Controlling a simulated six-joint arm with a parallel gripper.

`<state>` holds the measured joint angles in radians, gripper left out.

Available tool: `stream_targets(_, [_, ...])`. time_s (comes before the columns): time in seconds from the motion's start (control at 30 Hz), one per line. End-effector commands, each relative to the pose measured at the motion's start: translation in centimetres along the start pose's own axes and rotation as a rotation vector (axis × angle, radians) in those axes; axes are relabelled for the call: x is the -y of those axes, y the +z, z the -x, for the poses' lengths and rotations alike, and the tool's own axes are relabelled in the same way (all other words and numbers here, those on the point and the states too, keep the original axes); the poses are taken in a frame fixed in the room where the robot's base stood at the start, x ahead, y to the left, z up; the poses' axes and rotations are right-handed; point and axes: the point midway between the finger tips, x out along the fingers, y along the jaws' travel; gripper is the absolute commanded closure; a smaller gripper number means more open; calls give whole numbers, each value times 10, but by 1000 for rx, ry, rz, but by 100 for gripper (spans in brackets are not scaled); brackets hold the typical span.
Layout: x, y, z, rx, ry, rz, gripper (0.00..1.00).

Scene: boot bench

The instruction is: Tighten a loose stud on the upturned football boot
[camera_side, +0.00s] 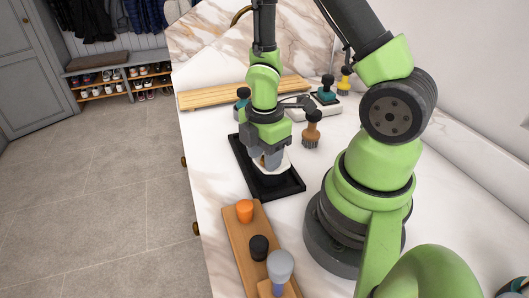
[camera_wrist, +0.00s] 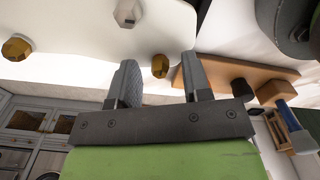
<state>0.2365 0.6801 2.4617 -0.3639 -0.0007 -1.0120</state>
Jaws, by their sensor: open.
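The upturned white boot (camera_side: 286,168) lies in a black tray (camera_side: 246,168), mostly hidden behind my gripper in the side view. In the wrist view its pale sole (camera_wrist: 90,35) carries a gold stud (camera_wrist: 160,66), a second gold stud (camera_wrist: 17,46) and a pale grey stud (camera_wrist: 127,12). My gripper (camera_side: 268,162) points down over the boot. In the wrist view my open gripper (camera_wrist: 161,78) has its two fingers apart, with the first gold stud showing between their tips. I cannot tell whether the fingers touch it or which stud is loose.
A wooden board (camera_side: 238,235) at the front holds an orange piece (camera_side: 245,210), a black piece (camera_side: 259,246) and a grey-blue tool (camera_side: 280,266). A brown brush (camera_side: 311,131) stands right of the tray. Teal (camera_side: 326,91) and yellow (camera_side: 344,82) brushes stand behind.

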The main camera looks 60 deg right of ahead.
Motion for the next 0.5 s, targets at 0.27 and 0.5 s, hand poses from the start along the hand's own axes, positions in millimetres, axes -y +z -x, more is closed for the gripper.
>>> stream_targets(0.27, [0, 0, 0, 0, 0, 0, 63])
stream_targets(0.5, [0, 0, 0, 0, 0, 0, 100])
